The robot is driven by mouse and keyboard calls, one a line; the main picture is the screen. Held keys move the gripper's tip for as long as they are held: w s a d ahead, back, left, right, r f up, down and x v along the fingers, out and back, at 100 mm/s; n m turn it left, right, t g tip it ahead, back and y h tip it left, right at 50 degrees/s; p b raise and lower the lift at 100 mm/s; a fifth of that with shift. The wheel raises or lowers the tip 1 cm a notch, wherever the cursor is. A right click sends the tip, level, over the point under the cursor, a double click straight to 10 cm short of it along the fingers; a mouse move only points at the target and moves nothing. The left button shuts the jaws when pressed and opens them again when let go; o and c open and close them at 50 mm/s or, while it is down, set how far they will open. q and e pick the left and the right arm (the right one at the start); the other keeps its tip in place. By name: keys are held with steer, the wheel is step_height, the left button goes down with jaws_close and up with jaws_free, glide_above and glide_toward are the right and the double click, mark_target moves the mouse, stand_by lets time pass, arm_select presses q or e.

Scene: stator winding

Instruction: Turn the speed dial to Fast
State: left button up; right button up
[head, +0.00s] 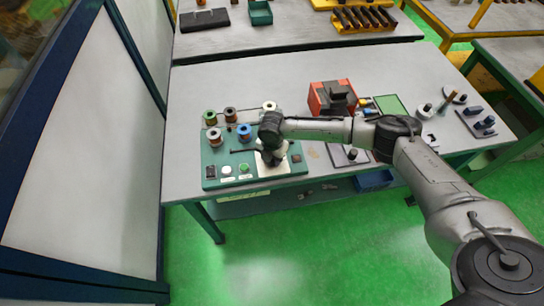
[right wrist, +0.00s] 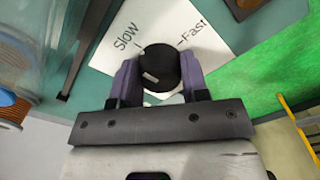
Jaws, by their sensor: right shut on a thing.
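The speed dial (right wrist: 160,68) is a round black knob with a short white mark on its lower left part in the right wrist view. It sits on a white plate (right wrist: 208,48) printed "Slow" at left and "Fast" at right, each with a tick line. I cannot tell exactly where the mark points. My right gripper (right wrist: 160,78) has its purple fingers on both sides of the knob, shut on it. In the head view my right gripper (head: 270,160) is over the white plate (head: 272,175) and hides the dial. My left gripper is not in view.
A red machine (head: 325,97) stands behind my right forearm.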

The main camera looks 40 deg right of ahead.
steer(key=shift+c, duration=0.7)
steer(key=shift+r+m+p, duration=0.15)
steer(key=shift+m+p, duration=0.25)
steer(key=shift+p, duration=0.3)
steer(key=m+p, duration=0.6)
steer(key=p, duration=0.1)
steer(key=shift+m+p, duration=0.3)
steer(key=shift+m, duration=0.1)
steer(key=shift+m+p, duration=0.75)
steer(key=shift+m, duration=0.15)
steer(key=m+p, duration=0.2)
steer(key=m, duration=0.1)
steer(key=shift+m+p, duration=0.3)
steer(key=m+p, duration=0.2)
steer(key=m, duration=0.1)
steer(key=shift+m, duration=0.3)
steer(key=shift+m+p, duration=0.35)
steer(key=shift+m, duration=0.25)
